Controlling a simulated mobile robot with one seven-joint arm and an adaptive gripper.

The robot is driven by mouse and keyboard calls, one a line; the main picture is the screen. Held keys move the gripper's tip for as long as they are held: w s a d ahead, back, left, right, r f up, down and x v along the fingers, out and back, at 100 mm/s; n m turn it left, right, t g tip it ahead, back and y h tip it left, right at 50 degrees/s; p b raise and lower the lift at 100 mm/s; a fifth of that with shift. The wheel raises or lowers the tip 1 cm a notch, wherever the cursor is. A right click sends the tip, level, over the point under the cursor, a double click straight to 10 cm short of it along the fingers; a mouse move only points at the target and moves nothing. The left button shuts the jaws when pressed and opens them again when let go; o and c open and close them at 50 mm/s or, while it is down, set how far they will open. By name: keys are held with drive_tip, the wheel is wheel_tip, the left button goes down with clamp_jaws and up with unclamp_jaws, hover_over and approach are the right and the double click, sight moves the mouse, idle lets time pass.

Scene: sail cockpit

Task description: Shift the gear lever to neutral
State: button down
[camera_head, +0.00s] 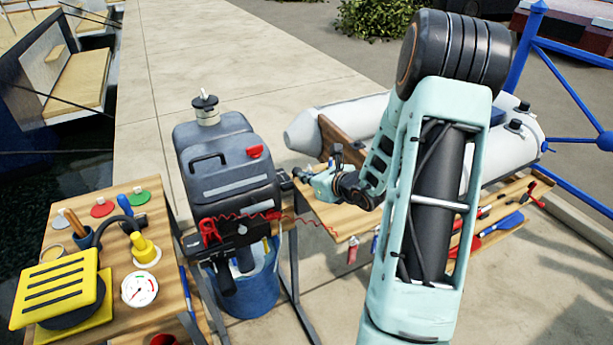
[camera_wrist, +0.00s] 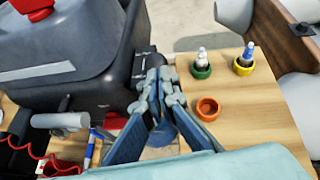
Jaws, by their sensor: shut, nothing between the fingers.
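The grey outboard motor (camera_head: 225,165) stands upright on a stand, with a red part on its cowl. In the wrist view its cowl (camera_wrist: 75,60) fills the upper left. My gripper (camera_head: 299,174) is at the motor's right side. In the wrist view the fingertips of my gripper (camera_wrist: 159,76) are together, close beside the motor's dark lower casing. A small dark piece shows just past the fingertips and may be the gear lever, but I cannot tell for sure. Whether the fingers touch it is unclear, as they cover part of that area.
A wooden table (camera_head: 345,222) lies right of the motor; the wrist view shows small coloured cups (camera_wrist: 207,108) on it. A grey inflatable boat (camera_head: 350,120) lies behind. A left table (camera_head: 175,270) holds a yellow pump (camera_head: 60,285) and a gauge. A blue bucket (camera_head: 250,290) stands below the motor.

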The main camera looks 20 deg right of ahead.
drive_tip(key=shift+w+r+g+p, duration=0.3)
drive_tip(key=shift+r+p, duration=0.15)
drive_tip(key=shift+p, duration=0.35)
drive_tip(key=w+r+g+p, duration=0.1)
drive_tip(key=p, duration=0.2)
drive_tip(key=shift+r, duration=0.1)
drive_tip(key=p, duration=0.2)
drive_tip(key=w+r+g+p, duration=0.1)
drive_tip(key=p, duration=0.1)
drive_tip(key=shift+w+a+r, duration=0.1)
drive_tip(key=shift+w, duration=0.2)
drive_tip(key=shift+w+g+p, duration=0.45)
drive_tip(key=shift+g+p, duration=0.05)
drive_tip(key=shift+p, duration=0.35)
drive_tip(key=shift+w+r, duration=0.15)
drive_tip(key=shift+w, duration=0.6)
drive_tip(key=shift+w+r, duration=0.1)
drive_tip(key=shift+w, duration=0.65)
